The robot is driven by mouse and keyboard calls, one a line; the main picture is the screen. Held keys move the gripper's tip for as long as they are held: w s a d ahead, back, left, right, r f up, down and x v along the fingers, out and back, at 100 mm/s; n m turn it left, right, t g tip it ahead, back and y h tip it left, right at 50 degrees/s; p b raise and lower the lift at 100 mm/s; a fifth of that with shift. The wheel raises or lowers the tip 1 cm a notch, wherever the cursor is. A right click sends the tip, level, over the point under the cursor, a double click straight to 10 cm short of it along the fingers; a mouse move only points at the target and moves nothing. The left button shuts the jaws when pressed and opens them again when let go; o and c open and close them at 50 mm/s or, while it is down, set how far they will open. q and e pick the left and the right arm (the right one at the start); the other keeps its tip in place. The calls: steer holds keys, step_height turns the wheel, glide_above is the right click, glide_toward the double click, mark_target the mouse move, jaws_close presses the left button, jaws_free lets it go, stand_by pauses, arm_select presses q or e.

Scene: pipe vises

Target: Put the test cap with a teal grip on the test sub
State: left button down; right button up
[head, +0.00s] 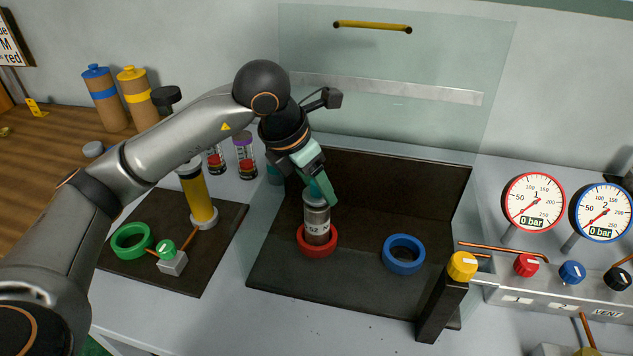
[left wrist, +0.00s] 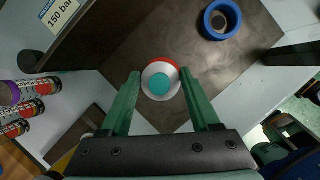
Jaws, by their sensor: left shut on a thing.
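My left gripper (head: 322,192) points down over the dark bench tray, its teal fingers around the top of a grey metal cylinder. In the left wrist view the test cap's round teal grip (left wrist: 161,84) shows between the two green fingers (left wrist: 160,85), with a pale round body around it. The gripper is shut on this cap. The test sub (head: 317,228), grey with partly hidden lettering, stands upright inside a red ring (head: 317,248). The cap is in line above the sub; whether it is fully seated is hidden by the fingers. My right gripper is not in view.
A blue ring (head: 404,254) lies to the right on the tray. A clear shield (head: 400,60) with a yellow handle stands behind. A yellow-capped post (head: 462,266) and gauges (head: 533,201) are at the right. A mat at the left holds a green ring (head: 132,240) and a yellow cylinder (head: 197,197).

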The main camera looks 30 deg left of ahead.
arm_select(q)
steer(key=shift+f+b, duration=0.55)
steer(key=shift+f, duration=0.15)
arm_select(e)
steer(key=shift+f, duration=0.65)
arm_select(q)
steer(key=shift+c, duration=0.2)
jaws_free()
steer(key=shift+s+a+r, duration=0.1)
steer(key=shift+s+r, duration=0.05)
steer(key=shift+r, duration=0.5)
steer(key=v, duration=1.1)
steer(key=shift+p, duration=0.3)
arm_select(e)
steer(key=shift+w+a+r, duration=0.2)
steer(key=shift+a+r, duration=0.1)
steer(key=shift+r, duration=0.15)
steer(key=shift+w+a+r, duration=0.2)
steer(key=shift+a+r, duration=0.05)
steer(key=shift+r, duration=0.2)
arm_select(q)
steer(key=shift+s, duration=0.15)
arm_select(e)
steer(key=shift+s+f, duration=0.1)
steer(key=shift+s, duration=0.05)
arm_select(q)
steer(key=shift+r, duration=0.15)
